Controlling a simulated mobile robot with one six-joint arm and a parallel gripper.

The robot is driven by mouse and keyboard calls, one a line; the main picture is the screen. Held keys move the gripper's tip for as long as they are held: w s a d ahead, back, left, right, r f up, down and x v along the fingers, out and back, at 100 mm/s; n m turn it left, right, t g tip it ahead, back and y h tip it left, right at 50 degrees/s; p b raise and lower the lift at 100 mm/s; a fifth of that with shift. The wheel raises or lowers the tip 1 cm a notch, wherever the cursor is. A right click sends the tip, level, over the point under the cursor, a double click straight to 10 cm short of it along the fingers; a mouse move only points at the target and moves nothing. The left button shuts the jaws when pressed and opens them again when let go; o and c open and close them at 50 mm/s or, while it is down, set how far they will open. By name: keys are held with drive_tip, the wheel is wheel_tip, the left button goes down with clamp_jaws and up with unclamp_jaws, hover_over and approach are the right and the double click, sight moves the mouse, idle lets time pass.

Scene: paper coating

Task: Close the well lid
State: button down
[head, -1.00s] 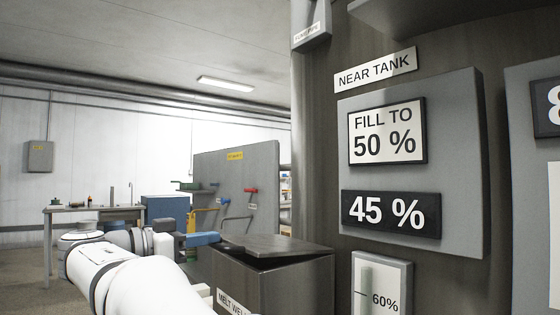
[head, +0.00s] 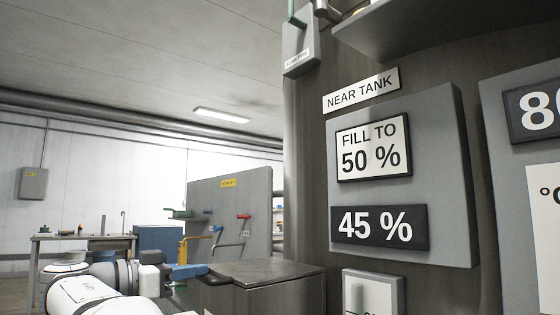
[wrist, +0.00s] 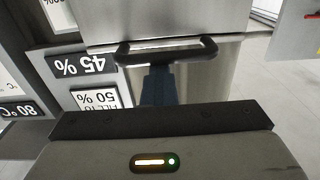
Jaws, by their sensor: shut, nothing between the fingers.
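The well lid (head: 265,271) is a dark metal plate lying nearly level on top of the melt well (head: 285,298). I see no gap under its visible edge in the head view. A dark bar handle (head: 217,280) is at the lid's left edge. In the wrist view the lid (wrist: 150,18) fills the top, with the black handle (wrist: 165,50) across it. My gripper (head: 203,270) has blue fingers, shut and empty, with the tips right at the handle. The fingers also show in the wrist view (wrist: 158,84), just below the handle. Whether they touch it I cannot tell.
The near tank (head: 310,200) stands behind and right of the well, with a panel reading "FILL TO 50 %" (head: 372,148) and "45 %" (head: 379,228). A grey board (head: 232,200) with coloured handles and a workbench (head: 85,238) stand behind at left.

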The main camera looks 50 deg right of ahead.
wheel_tip(320, 180, up, 4)
drive_tip(key=p, duration=0.3)
drive_tip(key=w+a+f, duration=0.1)
drive_tip(key=a, duration=0.8)
drive_tip(key=s+d+f+n+t+y+p, duration=0.25)
drive_tip(key=s+f+n+y+p, duration=0.55)
drive_tip(key=n+p, duration=0.6)
drive_tip(key=s+a+f+n+t+y+p, duration=0.2)
drive_tip(key=s+a+f+n+y+p, duration=0.2)
drive_tip(key=s+a+y+p, duration=0.6)
drive_tip(key=shift+s+a+f+n+p, duration=0.25)
drive_tip(key=shift+a+n+p, duration=0.4)
drive_tip(key=shift+p, duration=0.55)
drive_tip(key=shift+d, duration=0.1)
